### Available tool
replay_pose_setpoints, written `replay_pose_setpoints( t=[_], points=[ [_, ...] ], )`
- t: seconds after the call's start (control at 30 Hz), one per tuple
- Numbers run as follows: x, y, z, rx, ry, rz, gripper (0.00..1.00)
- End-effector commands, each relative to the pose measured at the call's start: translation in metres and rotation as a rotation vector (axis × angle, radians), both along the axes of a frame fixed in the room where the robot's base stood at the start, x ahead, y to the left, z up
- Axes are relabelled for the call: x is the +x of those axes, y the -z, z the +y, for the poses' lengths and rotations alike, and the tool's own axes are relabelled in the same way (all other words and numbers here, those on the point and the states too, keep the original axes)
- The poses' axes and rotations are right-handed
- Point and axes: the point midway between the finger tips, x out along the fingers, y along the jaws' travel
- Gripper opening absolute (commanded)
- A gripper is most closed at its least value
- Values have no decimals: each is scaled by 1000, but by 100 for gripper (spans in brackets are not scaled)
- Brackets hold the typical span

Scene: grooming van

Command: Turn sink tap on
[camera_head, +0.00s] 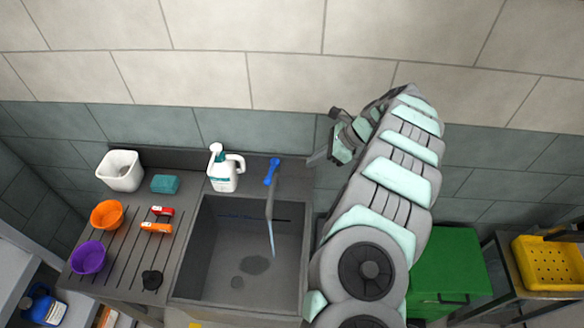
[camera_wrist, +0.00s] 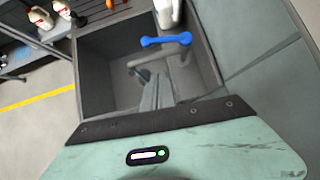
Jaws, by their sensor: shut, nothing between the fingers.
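The sink tap has a blue lever handle (camera_head: 271,172) and a grey spout (camera_head: 269,204) at the back right of the dark sink basin (camera_head: 225,275). A thin pale-blue streak (camera_head: 271,238) that looks like running water drops from the spout into the basin. My gripper (camera_head: 317,158) is shut and empty, to the right of the handle and apart from it. In the wrist view the blue handle (camera_wrist: 165,40) lies crosswise beyond the grey fingers (camera_wrist: 157,92), with the spout partly visible below it.
A white jug (camera_head: 224,172) stands left of the tap. A white tub (camera_head: 120,171), teal sponge (camera_head: 165,184), orange bowl (camera_head: 107,215) and purple bowl (camera_head: 89,257) sit on the drainboard. A green bin (camera_head: 448,262) and yellow basket (camera_head: 548,262) stand right. The wall is behind.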

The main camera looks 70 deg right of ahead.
Motion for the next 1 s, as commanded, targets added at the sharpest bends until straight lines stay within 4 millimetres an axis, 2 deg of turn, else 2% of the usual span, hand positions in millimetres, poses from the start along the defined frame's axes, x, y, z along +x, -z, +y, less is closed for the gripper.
replay_pose_setpoints(
  t=[0.17, 0.5, 0.63, 0.8, 1.0],
  points=[
    [10, 13, 3, 3, 2, -6, 0],
    [48, 64, 13, 4, 1, -1, 0],
    [60, 78, 15, 3, 2, -3, 0],
    [86, 81, 20, 0, 0, -4, 0],
    [98, 84, 23, 0, 1, -5, 0]
  ],
)
